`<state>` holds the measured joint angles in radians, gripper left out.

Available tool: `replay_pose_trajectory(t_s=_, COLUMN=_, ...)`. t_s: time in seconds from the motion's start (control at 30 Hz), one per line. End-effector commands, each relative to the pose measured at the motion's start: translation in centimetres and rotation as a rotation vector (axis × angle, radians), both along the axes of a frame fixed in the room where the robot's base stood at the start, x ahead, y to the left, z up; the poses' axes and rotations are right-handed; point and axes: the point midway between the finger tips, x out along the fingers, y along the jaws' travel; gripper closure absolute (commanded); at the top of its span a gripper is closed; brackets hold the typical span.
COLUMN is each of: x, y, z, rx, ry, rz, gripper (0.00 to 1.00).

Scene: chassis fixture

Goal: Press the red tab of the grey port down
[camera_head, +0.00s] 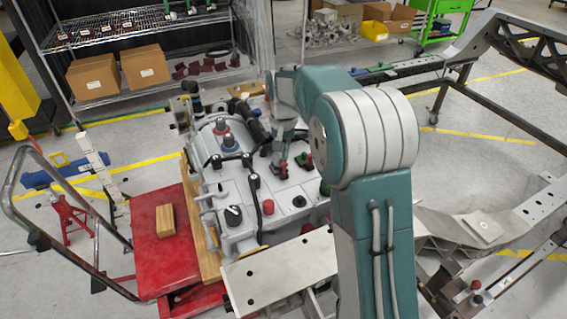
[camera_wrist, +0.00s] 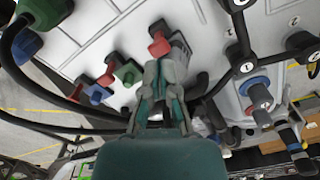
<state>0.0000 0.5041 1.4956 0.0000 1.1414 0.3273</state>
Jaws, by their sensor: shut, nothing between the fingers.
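The grey port (camera_wrist: 181,47) with its red tab (camera_wrist: 159,41) is in the upper middle of the wrist view. The red tab sticks out from the port's left side. My gripper (camera_wrist: 165,70) is shut and empty, its fingertips just below the tab in the picture and overlapping the port's lower part. I cannot tell whether the fingertips touch the port or the tab. In the head view my gripper (camera_head: 280,170) points down at the white chassis unit (camera_head: 235,190), and the port is not clearly made out there.
Small red (camera_wrist: 107,71), green (camera_wrist: 128,73) and blue (camera_wrist: 98,93) connectors sit left of my gripper in the wrist view. Black hoses and a blue-grey cap (camera_wrist: 258,88) are nearby. A red cart (camera_head: 150,265) with a wooden block (camera_head: 166,220) stands left of the unit.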

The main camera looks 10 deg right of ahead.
Motion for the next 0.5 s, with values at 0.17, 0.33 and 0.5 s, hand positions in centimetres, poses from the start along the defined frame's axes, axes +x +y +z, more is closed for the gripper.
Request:
replay_pose_trajectory(t_s=0.17, x=0.0, y=0.0, z=-0.24, rx=0.0, ry=0.0, rz=0.0, gripper=1.0)
replay_pose_trajectory(t_s=0.33, x=0.02, y=-0.01, z=-0.53, rx=0.0, ry=0.0, rz=0.0, gripper=1.0)
replay_pose_trajectory(t_s=0.5, x=0.02, y=0.0, z=-0.81, rx=0.0, ry=0.0, rz=0.0, gripper=1.0)
